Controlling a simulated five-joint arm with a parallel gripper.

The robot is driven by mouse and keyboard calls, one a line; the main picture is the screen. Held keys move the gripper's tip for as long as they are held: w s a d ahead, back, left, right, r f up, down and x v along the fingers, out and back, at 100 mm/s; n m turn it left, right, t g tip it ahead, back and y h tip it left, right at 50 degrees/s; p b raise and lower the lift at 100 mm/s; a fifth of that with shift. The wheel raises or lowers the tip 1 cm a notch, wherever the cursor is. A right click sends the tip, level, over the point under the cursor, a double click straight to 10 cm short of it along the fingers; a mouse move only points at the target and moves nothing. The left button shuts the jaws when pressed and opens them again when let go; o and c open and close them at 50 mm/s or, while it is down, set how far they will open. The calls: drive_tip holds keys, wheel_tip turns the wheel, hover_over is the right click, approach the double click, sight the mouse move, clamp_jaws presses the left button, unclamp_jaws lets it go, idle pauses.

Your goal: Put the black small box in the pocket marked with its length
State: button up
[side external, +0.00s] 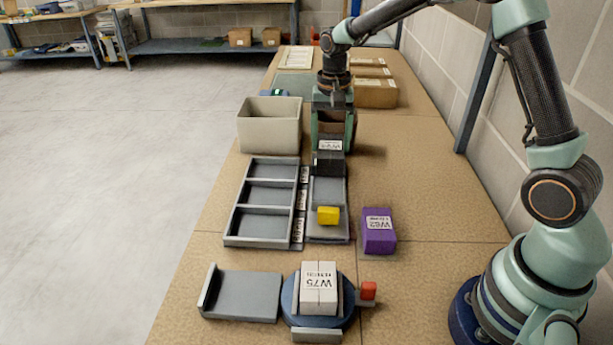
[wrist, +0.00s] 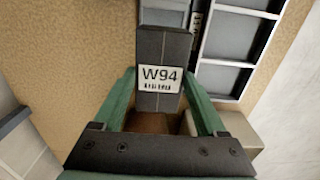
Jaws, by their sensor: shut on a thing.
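The black small box (side external: 329,163) is in my gripper (side external: 333,140). In the wrist view, the black box (wrist: 160,50) shows a white W94 label between the two green fingers. It is at the far end of a grey channel (side external: 327,190) that has a yellow block (side external: 328,215) near its front; I cannot tell whether it touches the channel. A grey three-pocket tray (side external: 232,222) lies left of the channel; its pockets look empty. White marker labels run along its right side, too small to read. The tray also shows in the wrist view (wrist: 228,62).
A beige bin (side external: 268,135) stands behind the tray. A purple box (side external: 379,230) is right of the channel. In front are a grey plate (side external: 243,295) and a blue turntable (side external: 300,318) bearing a white W75 box (side external: 319,285). Cardboard boxes (side external: 375,93) stand behind. The table's right-middle is clear.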

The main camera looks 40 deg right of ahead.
sight(330, 145)
wheel_tip(330, 145, up, 10)
drive_tip(key=w+a+r+n, duration=0.1)
drive_tip(key=w+a+n, duration=0.3)
drive_tip(key=a+n, duration=0.4)
drive_tip(key=w+a+n, duration=0.4)
drive_tip(key=a+n, duration=0.1)
drive_tip(key=n, duration=0.5)
drive_tip(key=f, duration=1.9)
drive_tip(key=shift+s+a+f, duration=0.15)
drive_tip(key=shift+s+f, duration=0.1)
drive_tip(key=shift+f, duration=0.1)
drive_tip(key=shift+f, duration=0.1)
drive_tip(key=o, duration=1.6)
drive_tip(key=shift+c, duration=0.2)
